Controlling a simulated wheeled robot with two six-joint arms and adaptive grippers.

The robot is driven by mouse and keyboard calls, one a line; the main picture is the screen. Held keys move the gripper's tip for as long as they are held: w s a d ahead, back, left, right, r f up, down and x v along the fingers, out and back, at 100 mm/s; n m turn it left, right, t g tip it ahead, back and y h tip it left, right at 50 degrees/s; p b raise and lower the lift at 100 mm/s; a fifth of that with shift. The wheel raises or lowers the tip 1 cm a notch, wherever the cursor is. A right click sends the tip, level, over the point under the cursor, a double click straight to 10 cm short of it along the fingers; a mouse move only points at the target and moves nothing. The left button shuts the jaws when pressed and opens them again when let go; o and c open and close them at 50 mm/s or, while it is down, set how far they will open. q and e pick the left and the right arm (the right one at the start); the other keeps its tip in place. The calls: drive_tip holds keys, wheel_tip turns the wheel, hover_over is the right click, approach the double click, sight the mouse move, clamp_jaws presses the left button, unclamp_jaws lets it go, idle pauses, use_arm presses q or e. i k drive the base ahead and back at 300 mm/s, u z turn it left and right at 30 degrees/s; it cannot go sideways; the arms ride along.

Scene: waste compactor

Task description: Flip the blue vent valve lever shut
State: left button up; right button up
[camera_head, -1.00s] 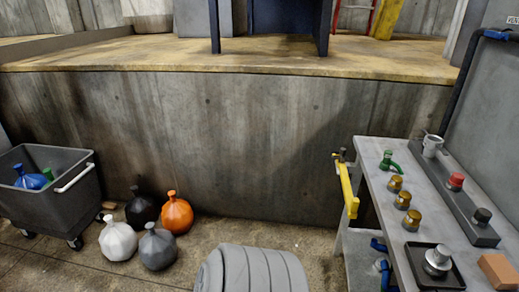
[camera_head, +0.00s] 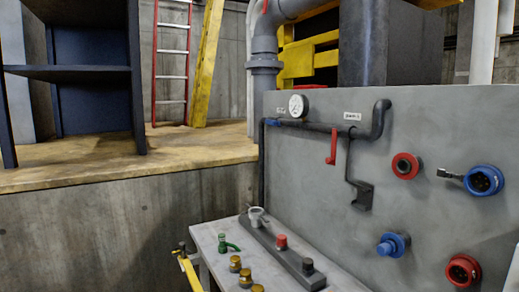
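The blue lever (camera_head: 273,122) sits at the left end of a dark horizontal pipe (camera_head: 310,126) on the grey panel. It is small in view and seems to lie along the pipe; its exact angle is hard to tell. A white label (camera_head: 281,110) above it is too small to read. A red lever (camera_head: 331,146) hangs down from the same pipe, further right. A round white gauge (camera_head: 298,105) stands above the pipe between the two levers. Neither of my grippers is in view.
The grey panel (camera_head: 300,185) also carries red ports (camera_head: 405,166) and blue ports (camera_head: 485,180). A concrete ledge (camera_head: 120,178) is at left.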

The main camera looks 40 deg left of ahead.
sight(268, 122)
drive_tip(key=k, duration=0.5)
drive_tip(key=u, duration=2.35)
drive_tip(key=i, duration=2)
drive_tip(key=z, duration=2.65)
